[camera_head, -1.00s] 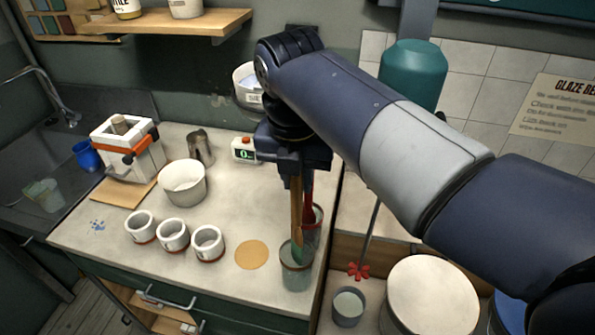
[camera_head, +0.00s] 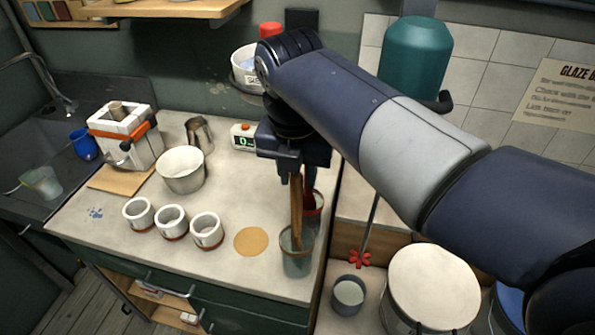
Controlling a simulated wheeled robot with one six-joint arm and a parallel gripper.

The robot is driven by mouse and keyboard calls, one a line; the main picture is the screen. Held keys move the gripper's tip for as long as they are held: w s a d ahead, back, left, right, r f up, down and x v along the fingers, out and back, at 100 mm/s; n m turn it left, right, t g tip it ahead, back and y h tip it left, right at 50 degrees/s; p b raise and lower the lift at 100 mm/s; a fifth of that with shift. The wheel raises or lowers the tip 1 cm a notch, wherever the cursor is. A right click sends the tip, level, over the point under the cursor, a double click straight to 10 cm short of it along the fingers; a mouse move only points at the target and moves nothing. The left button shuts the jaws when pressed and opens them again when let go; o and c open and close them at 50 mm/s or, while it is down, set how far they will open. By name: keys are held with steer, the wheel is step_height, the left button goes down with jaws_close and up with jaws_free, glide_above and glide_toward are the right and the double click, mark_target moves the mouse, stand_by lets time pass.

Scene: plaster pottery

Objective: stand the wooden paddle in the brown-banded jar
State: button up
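My gripper (camera_head: 297,178) hangs above the right front part of the counter and appears shut on the upper part of the wooden paddle (camera_head: 297,212). The paddle is brown and close to upright. Its lower end reaches within the rim of the front grey-green jar (camera_head: 298,266); whether it touches the bottom is hidden. A second jar (camera_head: 314,222) stands just behind and to the right, partly covered by the paddle and front jar. A red-handled tool (camera_head: 309,182) shows above it. The bands on the jars are too small to tell clearly.
A round cork-coloured mat (camera_head: 251,242) lies left of the front jar. Several white cups, including one cup (camera_head: 206,231), and a white bowl (camera_head: 182,169) stand farther left. The counter's right edge is close to the jars. Beyond it are a small pail (camera_head: 348,295) and a large lidded bucket (camera_head: 433,287).

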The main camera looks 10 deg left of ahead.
steer(key=shift+o, duration=1.4)
steer(key=shift+r, duration=0.1)
step_height(320, 180, up, 10)
steer(key=s, duration=0.1)
steer(key=shift+s+r+p, duration=0.25)
steer(key=shift+s+p, duration=0.05)
steer(key=f, duration=0.3)
steer(key=w+f, duration=0.1)
steer(key=f, duration=0.6)
steer(key=shift+w+b, duration=0.25)
steer(key=shift+b, duration=0.05)
steer(key=shift+w+p, duration=0.1)
steer(key=shift+p, duration=0.2)
steer(key=shift+r+p, duration=0.65)
steer(key=shift+r, duration=0.6)
